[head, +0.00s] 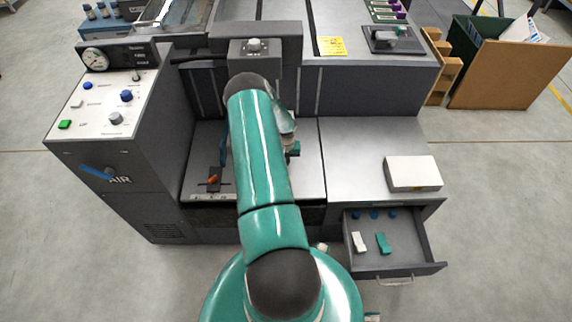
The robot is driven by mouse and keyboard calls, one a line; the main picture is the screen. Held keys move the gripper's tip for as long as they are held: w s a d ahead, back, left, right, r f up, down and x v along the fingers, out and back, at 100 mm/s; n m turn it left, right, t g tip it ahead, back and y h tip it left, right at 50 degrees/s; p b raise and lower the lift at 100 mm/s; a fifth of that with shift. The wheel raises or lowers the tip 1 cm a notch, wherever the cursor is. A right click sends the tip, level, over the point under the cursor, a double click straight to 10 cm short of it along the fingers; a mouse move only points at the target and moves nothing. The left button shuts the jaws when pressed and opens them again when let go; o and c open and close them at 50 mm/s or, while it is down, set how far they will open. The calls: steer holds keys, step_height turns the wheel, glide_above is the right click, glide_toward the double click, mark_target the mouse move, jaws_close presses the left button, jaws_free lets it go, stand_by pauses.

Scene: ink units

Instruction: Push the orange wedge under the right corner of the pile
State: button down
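A small orange piece (212,179), which looks like the orange wedge, sits at a dark upright part near the front left of the machine's grey bed. It is too small to make out its tilt or what it touches. My teal arm reaches forward over the middle of the bed and hides much of it. No pile can be made out on the bed; its middle and right corner are partly behind my arm. My gripper is mostly hidden behind the arm, so I cannot see its fingers or whether it holds anything.
A control console (112,100) with knobs and a gauge stands at left. A white block, perhaps paper (413,172), lies on the right side table (355,150). Below it an open drawer (405,262) holds a white and a teal piece. A cardboard bin (510,75) stands back right.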

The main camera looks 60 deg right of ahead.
steer(key=shift+w+d, duration=0.25)
steer(key=shift+d, duration=0.25)
steer(key=shift+a+r, duration=0.1)
steer(key=shift+a, duration=0.05)
